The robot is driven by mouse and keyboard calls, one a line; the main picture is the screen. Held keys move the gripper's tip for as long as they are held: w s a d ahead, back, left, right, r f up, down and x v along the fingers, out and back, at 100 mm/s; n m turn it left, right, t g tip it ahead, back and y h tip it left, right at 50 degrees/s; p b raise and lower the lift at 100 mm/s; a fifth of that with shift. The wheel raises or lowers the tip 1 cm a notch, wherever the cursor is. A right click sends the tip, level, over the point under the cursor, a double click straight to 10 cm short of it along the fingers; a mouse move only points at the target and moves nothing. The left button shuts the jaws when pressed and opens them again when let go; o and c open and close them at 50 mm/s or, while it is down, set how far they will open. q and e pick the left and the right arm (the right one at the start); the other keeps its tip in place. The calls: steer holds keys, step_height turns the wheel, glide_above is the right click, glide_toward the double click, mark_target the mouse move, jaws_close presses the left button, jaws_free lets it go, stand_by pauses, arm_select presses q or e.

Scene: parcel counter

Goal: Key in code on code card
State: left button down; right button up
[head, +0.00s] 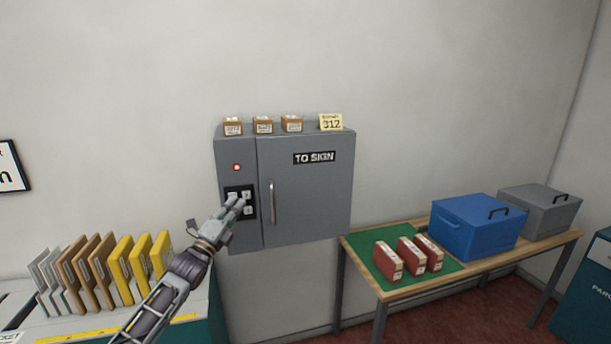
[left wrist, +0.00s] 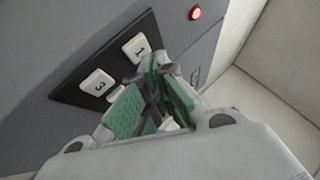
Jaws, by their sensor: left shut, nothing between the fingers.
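The code card (head: 330,122) is yellow, reads 312 and stands on top of the grey cabinet (head: 310,190) at its right end. The keypad (head: 229,190) is a dark panel with white keys on the cabinet's left part. My left gripper (head: 237,203) is shut and empty in front of the keypad, hiding part of it. In the left wrist view the fingertips (left wrist: 157,85) are close to the keys; key 1 (left wrist: 136,48) and key 3 (left wrist: 97,82) show, and another key is mostly hidden. I cannot tell whether the fingers touch a key. The right gripper is not in view.
A red light (head: 236,167) glows above the keypad. The cabinet door has a handle (head: 271,202). Small boxes (head: 263,125) stand on top. At right, a table holds red parcels (head: 388,261), a blue box (head: 477,228) and a grey box (head: 545,209). Envelopes (head: 120,270) stand at left.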

arm_select(q)
steer(key=shift+s, duration=0.1)
stand_by(0.3)
steer(key=shift+s+d+p, duration=0.3)
steer(key=shift+s, duration=0.65)
steer(key=shift+s+d+p, duration=0.25)
steer(key=shift+s+p, duration=0.1)
steer(key=shift+s, duration=0.6)
steer(key=shift+s+d+p, duration=0.3)
steer(key=shift+s, duration=0.65)
steer(key=shift+f, duration=0.15)
